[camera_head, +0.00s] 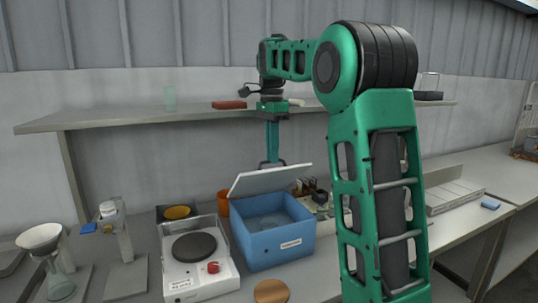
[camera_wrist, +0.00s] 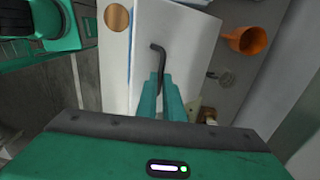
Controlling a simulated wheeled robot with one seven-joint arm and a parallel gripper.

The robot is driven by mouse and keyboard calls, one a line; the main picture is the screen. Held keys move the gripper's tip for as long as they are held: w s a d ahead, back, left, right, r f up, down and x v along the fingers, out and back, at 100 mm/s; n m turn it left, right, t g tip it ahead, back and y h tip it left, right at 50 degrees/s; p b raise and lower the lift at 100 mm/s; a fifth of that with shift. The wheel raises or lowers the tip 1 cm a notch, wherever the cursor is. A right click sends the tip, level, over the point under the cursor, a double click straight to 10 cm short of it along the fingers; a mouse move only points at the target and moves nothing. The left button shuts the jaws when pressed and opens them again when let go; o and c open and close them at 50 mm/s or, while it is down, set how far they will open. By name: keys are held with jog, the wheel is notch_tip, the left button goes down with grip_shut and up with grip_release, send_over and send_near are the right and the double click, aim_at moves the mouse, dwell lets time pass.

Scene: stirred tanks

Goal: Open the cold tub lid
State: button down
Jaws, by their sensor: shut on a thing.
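The cold tub (camera_head: 275,254) is a blue open-topped box with a white label on its front, standing on the bench. Its white lid (camera_head: 268,181) is raised and tilted at the back of the tub, so the blue inside shows from the front. My gripper (camera_head: 271,163) is behind the lid's upper edge, partly hidden by it. In the wrist view, my gripper (camera_wrist: 161,88) has its teal fingers closed around a dark bent handle (camera_wrist: 161,58) on the white lid (camera_wrist: 190,38).
A hotplate (camera_head: 196,262) with a red knob stands left of the tub. An orange pot (camera_head: 222,203) is close behind its left side. A round wooden disc (camera_head: 271,291) lies in front. A shelf (camera_head: 190,117) runs above the bench. Small items crowd the tub's right side.

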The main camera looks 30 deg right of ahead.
jog(key=shift+w+d+f, duration=0.1)
jog(key=shift+w+f, duration=0.05)
jog(key=shift+f, duration=0.1)
jog(key=c, duration=2.2)
grip_release()
jog(key=o, duration=0.3)
jog(key=shift+w+f, duration=0.35)
jog(key=shift+w, duration=0.25)
jog(key=shift+s+r, duration=0.15)
jog(key=shift+r, duration=0.15)
notch_tip(320, 180, up, 10)
jog(key=shift+w+d+r, duration=0.15)
jog(key=shift+w, duration=0.25)
